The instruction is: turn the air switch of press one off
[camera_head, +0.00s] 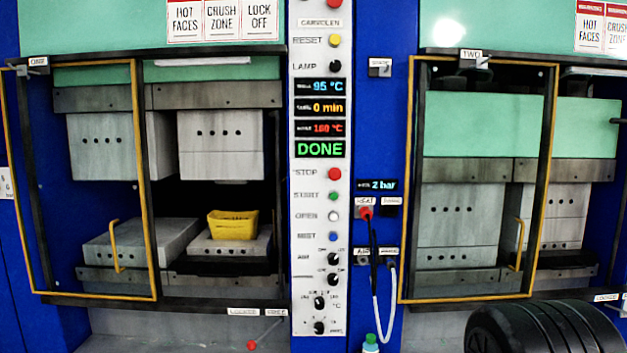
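Press one (75,180), labelled ONE, stands at the left with its yellow-edged guard door (137,180) swung to the left side. Its white control panel (307,180) is right of it, with the display reading DONE. Low on the panel is a small black knob (333,258) beside a label that appears to read AIR. The knob's pointer direction is too small to tell. Similar knobs (333,279) sit below it.
A yellow tray (232,225) sits on the lower block inside press one. Press two (480,180) stands at the right behind its guard frame. A red-tipped lever (252,345) is below press one.

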